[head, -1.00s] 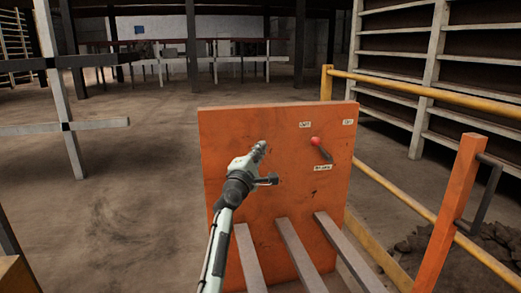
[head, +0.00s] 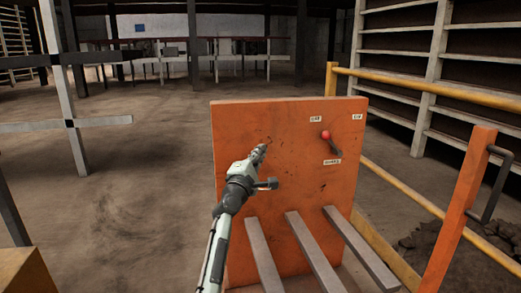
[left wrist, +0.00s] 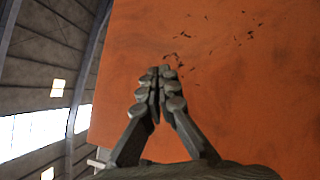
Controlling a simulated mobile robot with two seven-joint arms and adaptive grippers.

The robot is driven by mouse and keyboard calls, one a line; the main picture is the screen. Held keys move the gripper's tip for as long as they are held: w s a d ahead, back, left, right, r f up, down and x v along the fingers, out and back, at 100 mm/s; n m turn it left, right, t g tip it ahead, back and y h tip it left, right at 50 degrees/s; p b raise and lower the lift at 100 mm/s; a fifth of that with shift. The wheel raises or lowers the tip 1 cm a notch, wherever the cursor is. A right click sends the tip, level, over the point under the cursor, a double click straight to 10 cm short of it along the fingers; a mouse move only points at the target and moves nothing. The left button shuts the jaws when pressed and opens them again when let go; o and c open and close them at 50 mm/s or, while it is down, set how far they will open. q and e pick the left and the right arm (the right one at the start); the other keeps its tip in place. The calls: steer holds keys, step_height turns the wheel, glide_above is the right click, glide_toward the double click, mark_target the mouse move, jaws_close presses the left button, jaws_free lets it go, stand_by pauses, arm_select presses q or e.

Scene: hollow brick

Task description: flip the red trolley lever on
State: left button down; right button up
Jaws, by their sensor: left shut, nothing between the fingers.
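The lever (head: 331,144) is on the upper right of the orange trolley panel (head: 290,190). It has a red knob and a dark shaft; the knob end is up and to the left, the shaft slants down to the right. Small white labels sit above it on both sides and one below it. My left gripper (head: 262,150) is shut and empty, in front of the panel to the left of the lever, apart from it. In the left wrist view its closed fingers (left wrist: 159,80) point at the bare orange panel (left wrist: 240,80). The lever is not in that view.
Grey bars (head: 315,250) stick out from the panel's lower part toward me. A yellow railing (head: 430,90) and an orange post with a dark handle (head: 465,190) stand to the right. Grey shelving (head: 430,70) is behind. The floor at left is open.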

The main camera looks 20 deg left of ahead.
arm_select(q)
steer(key=p+v, duration=0.1)
steer(key=v, duration=0.7)
steer(key=shift+s+d+f, duration=0.3)
steer(key=shift+f, duration=0.05)
arm_select(e)
steer(key=x, duration=0.3)
steer(key=shift+s+a+f, duration=0.15)
steer(key=shift+a+f, duration=0.05)
steer(key=shift+f, duration=0.3)
